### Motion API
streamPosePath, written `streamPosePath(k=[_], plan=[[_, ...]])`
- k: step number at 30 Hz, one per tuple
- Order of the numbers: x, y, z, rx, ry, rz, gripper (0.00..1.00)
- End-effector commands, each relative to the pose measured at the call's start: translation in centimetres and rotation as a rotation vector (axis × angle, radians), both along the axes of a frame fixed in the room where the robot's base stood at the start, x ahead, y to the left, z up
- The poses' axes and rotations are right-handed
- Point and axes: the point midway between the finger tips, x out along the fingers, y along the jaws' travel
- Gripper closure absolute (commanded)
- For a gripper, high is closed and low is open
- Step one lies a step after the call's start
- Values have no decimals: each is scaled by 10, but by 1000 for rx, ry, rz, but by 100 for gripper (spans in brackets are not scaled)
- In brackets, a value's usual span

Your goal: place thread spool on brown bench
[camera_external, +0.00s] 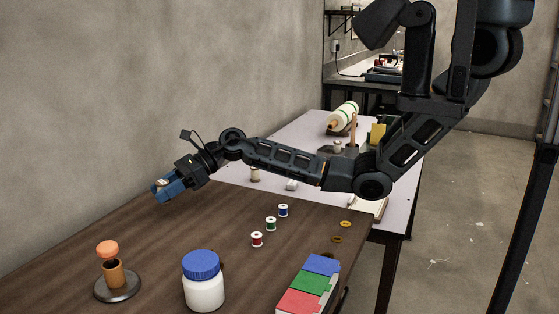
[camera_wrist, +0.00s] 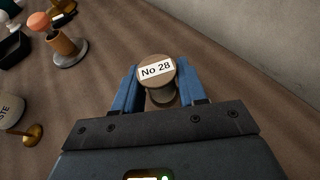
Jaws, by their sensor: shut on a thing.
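The thread spool (camera_wrist: 158,85) is in the wrist view, a tan spool with a round top labelled "No 28". It sits between the two blue fingers of my gripper (camera_wrist: 158,92), which are closed on its sides. In the external view my gripper (camera_external: 169,188) is at the left end of my arm, over the back left part of the brown bench (camera_external: 120,228). The spool is small there and mostly hidden by the fingers. I cannot tell whether its lower end touches the bench.
The bench holds an orange-knobbed stand (camera_external: 110,275), a white jar with blue lid (camera_external: 203,285), a red-green-blue box (camera_external: 308,283), and small red (camera_external: 257,239), green (camera_external: 271,224) and blue (camera_external: 283,210) spools. A pale table (camera_external: 300,135) adjoins behind. Bench around my gripper is clear.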

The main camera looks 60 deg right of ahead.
Motion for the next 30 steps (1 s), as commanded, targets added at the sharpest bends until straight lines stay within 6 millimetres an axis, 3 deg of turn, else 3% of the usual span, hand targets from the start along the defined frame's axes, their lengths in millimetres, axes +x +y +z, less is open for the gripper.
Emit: streamPosePath(k=[10,23,24,30], plan=[[1,2,-38,2,2,-1,88],[1,1,-45,0,0,-1,88],[1,1,-44,1,0,-1,57],[1,1,-44,0,0,-1,38]])
